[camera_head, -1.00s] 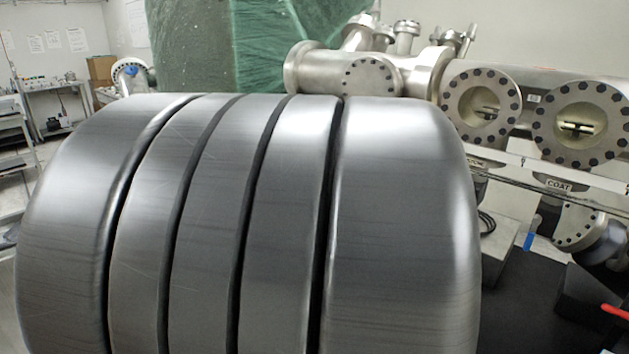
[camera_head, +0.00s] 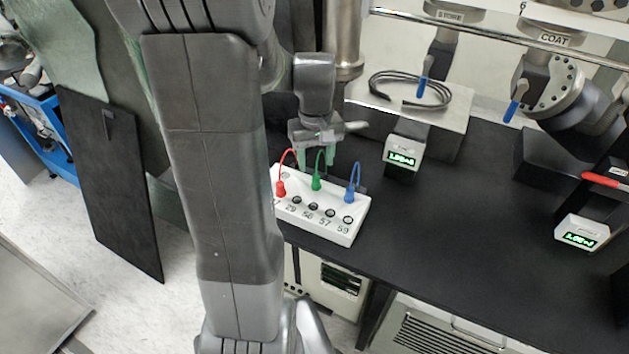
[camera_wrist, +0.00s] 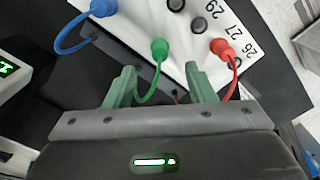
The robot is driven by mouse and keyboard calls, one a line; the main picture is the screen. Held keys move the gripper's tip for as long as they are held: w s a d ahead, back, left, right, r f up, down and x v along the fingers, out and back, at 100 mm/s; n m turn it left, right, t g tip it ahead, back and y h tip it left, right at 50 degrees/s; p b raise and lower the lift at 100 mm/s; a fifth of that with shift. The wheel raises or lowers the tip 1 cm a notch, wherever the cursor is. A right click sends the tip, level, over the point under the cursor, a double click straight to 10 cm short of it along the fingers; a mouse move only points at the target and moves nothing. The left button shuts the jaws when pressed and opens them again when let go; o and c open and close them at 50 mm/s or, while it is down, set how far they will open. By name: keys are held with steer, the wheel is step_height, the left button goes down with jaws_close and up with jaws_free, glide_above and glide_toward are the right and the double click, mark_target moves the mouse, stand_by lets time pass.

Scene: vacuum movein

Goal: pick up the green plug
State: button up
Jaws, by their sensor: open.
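The green plug (camera_head: 316,184) stands upright in the back row of a white numbered socket box (camera_head: 345,236), with a green cable looping up from it. It stands between a red plug (camera_head: 280,189) and a blue plug (camera_head: 351,196). My gripper (camera_head: 316,158) is just behind and above the plugs, with its green fingers apart and empty. In the wrist view, the green plug (camera_wrist: 159,48) lies ahead of the gap between the fingertips (camera_wrist: 158,70), and its cable curves back into that gap. The red plug (camera_wrist: 222,47) is beyond the right finger, the blue plug (camera_wrist: 102,9) at upper left.
The box rests on a black bench (camera_head: 440,240) near its front edge. Two small displays (camera_head: 402,154) (camera_head: 578,233) stand to the right. A coiled black cable (camera_head: 410,88) lies on a metal block behind. Bench right of the box is clear.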

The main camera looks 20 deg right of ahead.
mark_target(316, 176)
steer(key=shift+s+f+p, duration=0.15)
steer(key=shift+f+p, duration=0.15)
steer(key=shift+f, duration=2.85)
steer(key=c, duration=1)
